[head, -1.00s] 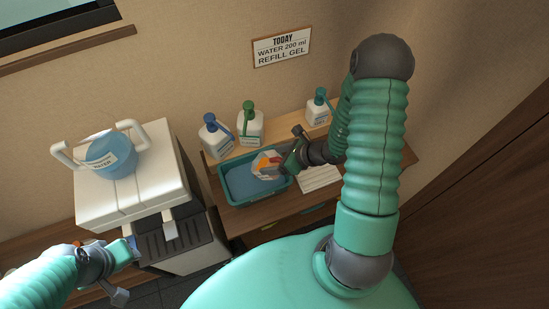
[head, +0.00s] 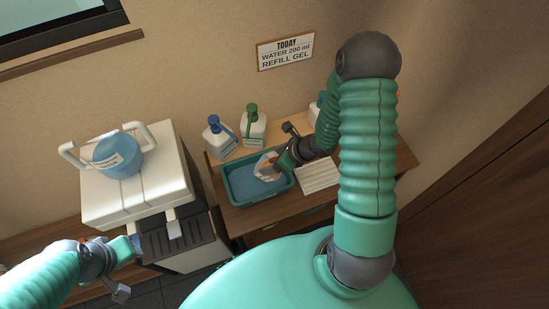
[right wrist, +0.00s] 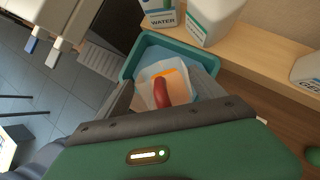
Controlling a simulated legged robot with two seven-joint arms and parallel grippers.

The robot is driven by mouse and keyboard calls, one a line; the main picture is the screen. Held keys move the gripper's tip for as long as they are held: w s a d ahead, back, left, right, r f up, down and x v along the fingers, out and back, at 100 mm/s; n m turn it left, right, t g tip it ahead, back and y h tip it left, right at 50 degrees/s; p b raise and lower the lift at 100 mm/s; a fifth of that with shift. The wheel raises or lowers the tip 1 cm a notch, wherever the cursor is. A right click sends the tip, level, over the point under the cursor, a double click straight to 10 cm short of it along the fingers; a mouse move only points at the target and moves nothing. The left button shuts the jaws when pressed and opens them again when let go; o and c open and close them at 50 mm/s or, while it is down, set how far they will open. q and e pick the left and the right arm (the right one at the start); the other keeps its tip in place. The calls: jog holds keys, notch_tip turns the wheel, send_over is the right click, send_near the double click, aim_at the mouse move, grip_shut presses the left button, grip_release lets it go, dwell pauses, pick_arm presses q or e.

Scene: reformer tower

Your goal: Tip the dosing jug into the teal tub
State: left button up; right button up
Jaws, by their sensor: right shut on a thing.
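The dosing jug (head: 266,168), pale and see-through with an orange band and a red handle, is over the teal tub (head: 262,200). It looks tilted in the head view; I cannot tell whether anything pours out. In the right wrist view the jug (right wrist: 178,78) is between my fingers, with the tub's rim (right wrist: 130,62) behind it. The tub's inside is blue. My right gripper (head: 284,162) is shut on the jug by its handle. My left gripper (head: 138,244) is at the lower left, near the white machine; its fingers are too small to judge.
A third is mostly hidden by my right arm. A white ribbed pad (head: 319,177) lies right of the tub.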

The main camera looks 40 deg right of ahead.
jog(key=shift+w+a, duration=0.15)
jog(key=shift+w, duration=0.05)
jog(key=shift+r+g, duration=0.1)
jog(key=shift+g, duration=0.2)
jog(key=shift+w+r+h+p, duration=0.15)
jog(key=shift+h+p, duration=0.15)
jog(key=shift+p, duration=0.25)
jog(key=shift+w+a+g+p, duration=0.15)
jog(key=shift+w+g+p, duration=0.05)
jog(key=shift+g+p, duration=0.1)
jog(key=shift+w+a+p, duration=0.15)
jog(key=shift+p, duration=0.2)
jog(key=shift+w+a+g+h+p, duration=0.2)
jog(key=shift+w+g+h+p, duration=0.15)
jog(key=shift+g+h+p, duration=0.3)
